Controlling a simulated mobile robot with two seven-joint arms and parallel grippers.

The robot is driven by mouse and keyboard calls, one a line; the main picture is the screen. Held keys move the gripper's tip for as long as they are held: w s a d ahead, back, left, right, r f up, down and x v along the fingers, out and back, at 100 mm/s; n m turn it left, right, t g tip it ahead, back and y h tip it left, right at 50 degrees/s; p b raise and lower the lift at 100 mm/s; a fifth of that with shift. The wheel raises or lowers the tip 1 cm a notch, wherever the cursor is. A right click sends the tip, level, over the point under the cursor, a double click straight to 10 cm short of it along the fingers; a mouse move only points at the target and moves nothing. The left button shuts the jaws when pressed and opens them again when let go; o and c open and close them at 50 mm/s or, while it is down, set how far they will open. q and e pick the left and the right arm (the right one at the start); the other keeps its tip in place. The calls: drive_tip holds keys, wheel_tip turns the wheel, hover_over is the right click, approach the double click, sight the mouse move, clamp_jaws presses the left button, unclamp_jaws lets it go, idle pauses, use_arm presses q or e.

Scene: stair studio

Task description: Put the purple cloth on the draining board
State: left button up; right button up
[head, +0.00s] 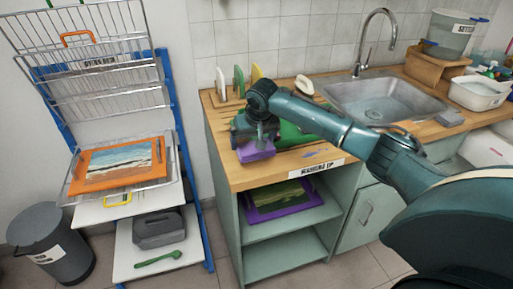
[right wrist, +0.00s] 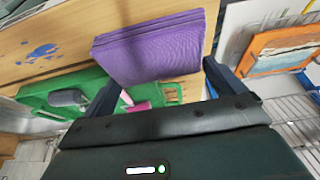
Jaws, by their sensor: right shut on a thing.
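The folded purple cloth (head: 256,151) hangs under my right gripper (head: 257,138), which is shut on it. In the right wrist view the cloth (right wrist: 150,48) lies across between the two dark fingers. It is at the front left of the wooden counter; I cannot tell whether it touches the wood. A green board or tray (right wrist: 35,97) lies on the counter beside it, holding a grey item and pink items. In the head view this green board (head: 290,134) is partly hidden by my right arm. I cannot tell whether it is the draining board. My left gripper is not in view.
The wooden counter (head: 236,176) has blue stains (head: 312,154) and a sink (head: 385,98) further right. Upright boards (head: 239,82) stand at its back left. A wire drying rack (head: 105,62) with an orange-framed picture (head: 118,163) stands left. A grey bin (head: 52,245) is on the floor.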

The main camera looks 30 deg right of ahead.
sight(253, 152)
wheel_tip(253, 152, down, 5)
drive_tip(key=shift+f, duration=0.1)
idle(0.3)
drive_tip(key=o, duration=0.6)
drive_tip(key=v, duration=1.2)
